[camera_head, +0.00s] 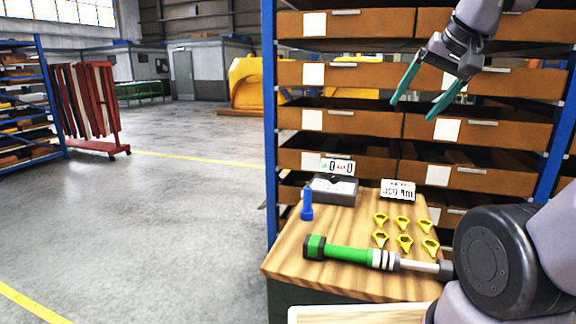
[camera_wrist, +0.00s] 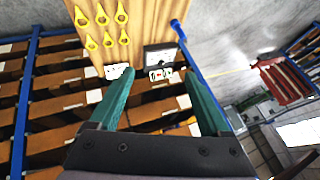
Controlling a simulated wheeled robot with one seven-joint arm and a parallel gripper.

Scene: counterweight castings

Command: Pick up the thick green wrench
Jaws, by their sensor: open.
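The thick green wrench (camera_head: 348,254) lies on the wooden table top, near its front edge. It has a dark and green head at the left, a green grip, pale rings and a grey shaft running right. Its right end meets my dark arm joint in the picture, so that end may be partly hidden. My gripper (camera_head: 421,104) has teal fingers, is open and empty, and hangs high above and behind the wrench, in front of the shelf drawers. In the wrist view the fingers of my gripper (camera_wrist: 168,92) are spread with nothing between them; the green wrench does not show there.
On the table (camera_head: 285,262) stand a blue tool (camera_head: 307,205), a grey box with a display (camera_head: 335,188), a white sign (camera_head: 398,190) and several yellow pieces (camera_head: 403,241). A blue-framed drawer rack (camera_head: 270,120) rises behind. Open floor (camera_head: 170,220) lies left.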

